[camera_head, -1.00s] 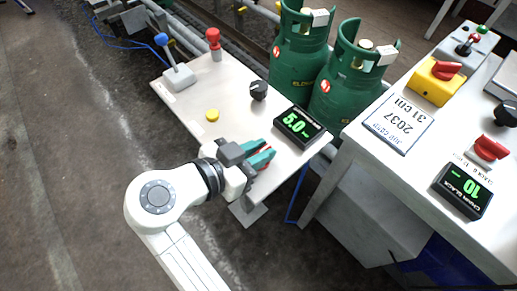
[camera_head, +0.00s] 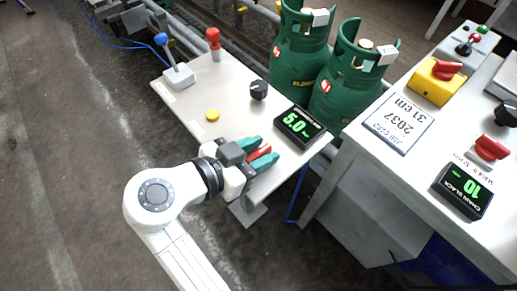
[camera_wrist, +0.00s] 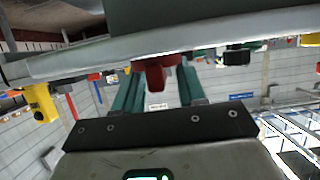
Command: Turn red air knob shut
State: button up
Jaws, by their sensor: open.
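The red air knob (camera_head: 260,152) is at the front edge of the pale panel table (camera_head: 215,90), below the black display reading 5.0. My gripper (camera_head: 261,152) has two green fingers, open and spread. One finger is on each side of the red knob, with visible gaps. In the wrist view the red knob (camera_wrist: 155,75) hangs in the space between the fingers (camera_wrist: 158,88), apart from both. The knob's base and its angle are partly hidden by my gripper.
On the same panel are a black display (camera_head: 299,126), a black knob (camera_head: 259,89), a yellow button (camera_head: 212,115), a blue-topped lever (camera_head: 175,65) and a red-topped post (camera_head: 214,44). Green gas cylinders (camera_head: 341,85) stand behind. A second table with another red knob (camera_head: 491,148) is at right.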

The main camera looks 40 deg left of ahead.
jog(key=d+p+v, duration=0.1)
jog(key=v, duration=0.9)
jog(key=shift+s+a, duration=0.35)
jog(key=shift+a, duration=0.2)
